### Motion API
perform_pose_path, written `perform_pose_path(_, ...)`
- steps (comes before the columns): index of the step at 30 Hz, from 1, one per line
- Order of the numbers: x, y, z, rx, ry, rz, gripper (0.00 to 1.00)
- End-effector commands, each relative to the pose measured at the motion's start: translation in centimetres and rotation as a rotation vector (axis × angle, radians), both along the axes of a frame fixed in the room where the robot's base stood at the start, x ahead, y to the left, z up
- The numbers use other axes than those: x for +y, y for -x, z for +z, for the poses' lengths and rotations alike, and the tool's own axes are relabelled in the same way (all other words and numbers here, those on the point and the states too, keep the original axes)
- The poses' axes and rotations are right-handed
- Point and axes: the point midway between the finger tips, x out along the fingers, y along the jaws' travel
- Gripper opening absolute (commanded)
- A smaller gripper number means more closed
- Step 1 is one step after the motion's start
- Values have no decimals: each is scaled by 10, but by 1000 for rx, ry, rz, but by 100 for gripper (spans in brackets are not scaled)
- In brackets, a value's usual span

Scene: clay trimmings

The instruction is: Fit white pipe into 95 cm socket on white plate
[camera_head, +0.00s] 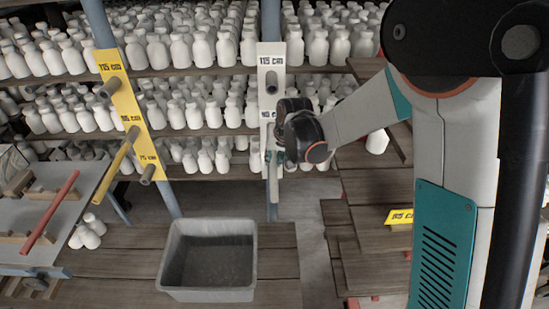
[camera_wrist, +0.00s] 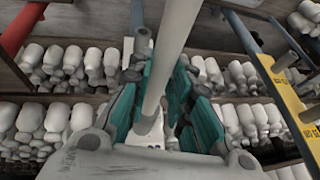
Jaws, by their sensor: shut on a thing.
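The white plate (camera_head: 271,85) stands on a blue post in the head view, with a 115 cm label at its top and a grey socket below it. A lower label is partly covered by my arm. My gripper (camera_head: 274,157) is in front of the plate's lower part. In the wrist view my teal fingers (camera_wrist: 163,112) are shut on the white pipe (camera_wrist: 176,40), which runs between them. The pipe's lower end is near a pale round part in front of the plate. I cannot tell whether it is inside a socket.
A yellow plate (camera_head: 124,95) at left has several sockets, one with a yellow pipe (camera_head: 117,165). A red pipe (camera_head: 50,207) lies on the left bench. A grey bin (camera_head: 167,270) stands below. Shelves of white bottles (camera_head: 202,50) fill the back. A yellow label (camera_head: 400,216) lies at right.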

Motion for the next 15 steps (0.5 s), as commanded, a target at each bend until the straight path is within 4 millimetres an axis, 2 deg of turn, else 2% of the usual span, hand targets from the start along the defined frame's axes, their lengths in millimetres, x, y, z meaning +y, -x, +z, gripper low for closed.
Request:
perform_pose_path(8,0,-6,0,0,0,0,0)
perform_pose_path(9,0,-7,0,0,0,0,21)
perform_pose_path(12,0,-6,0,0,0,0,43)
perform_pose_path(15,0,-6,0,0,0,0,43)
